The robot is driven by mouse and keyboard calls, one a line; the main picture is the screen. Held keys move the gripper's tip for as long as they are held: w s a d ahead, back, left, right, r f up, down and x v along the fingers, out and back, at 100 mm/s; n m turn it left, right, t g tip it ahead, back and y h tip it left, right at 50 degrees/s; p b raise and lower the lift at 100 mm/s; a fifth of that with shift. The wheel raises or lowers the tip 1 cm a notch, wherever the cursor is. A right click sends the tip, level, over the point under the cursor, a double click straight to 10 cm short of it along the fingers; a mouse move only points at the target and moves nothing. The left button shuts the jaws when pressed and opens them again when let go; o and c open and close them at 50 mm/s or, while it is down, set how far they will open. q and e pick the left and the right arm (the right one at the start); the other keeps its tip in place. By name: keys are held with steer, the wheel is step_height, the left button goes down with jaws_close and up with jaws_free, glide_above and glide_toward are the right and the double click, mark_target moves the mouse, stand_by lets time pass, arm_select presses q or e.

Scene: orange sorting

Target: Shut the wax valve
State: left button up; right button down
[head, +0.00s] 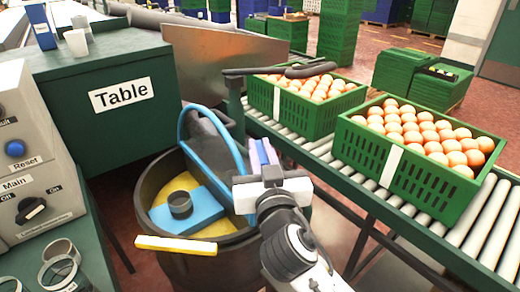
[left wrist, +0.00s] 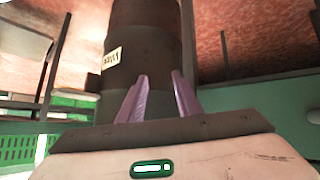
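A dark round drum (head: 150,190) stands at the centre of the head view, with yellow stuff, a blue block (head: 190,212) and a grey ring (head: 180,204) in its top. A yellow bar (head: 176,244) lies across its front rim; I cannot tell if it is the wax valve's handle. My right gripper (head: 263,155) is over the drum's right side, its purple fingers close together, the gap unclear. My left gripper (left wrist: 160,88) shows only in the left wrist view. Its fingers are apart and empty, facing a dark cylinder (left wrist: 145,35) with a pale, hard-to-read label (left wrist: 112,58).
A roller conveyor (head: 360,195) on the right carries two green crates (head: 400,180) of oranges. A green box marked Table (head: 70,95) stands back left. A grey control panel (head: 25,150) with a blue button and a black knob is at left.

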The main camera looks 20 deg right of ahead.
steer(key=shift+f+h+b, duration=0.15)
steer(key=shift+h+b, duration=0.15)
steer(key=shift+b, duration=0.05)
steer(key=shift+m+h+b, duration=0.45)
steer(key=shift+m+h, duration=0.15)
steer(key=shift+g+h, duration=0.3)
steer(key=c, duration=2)
jaws_free()
arm_select(q)
steer(key=shift+d+f, duration=0.1)
steer(key=shift+f, duration=0.1)
steer(key=shift+f, duration=0.15)
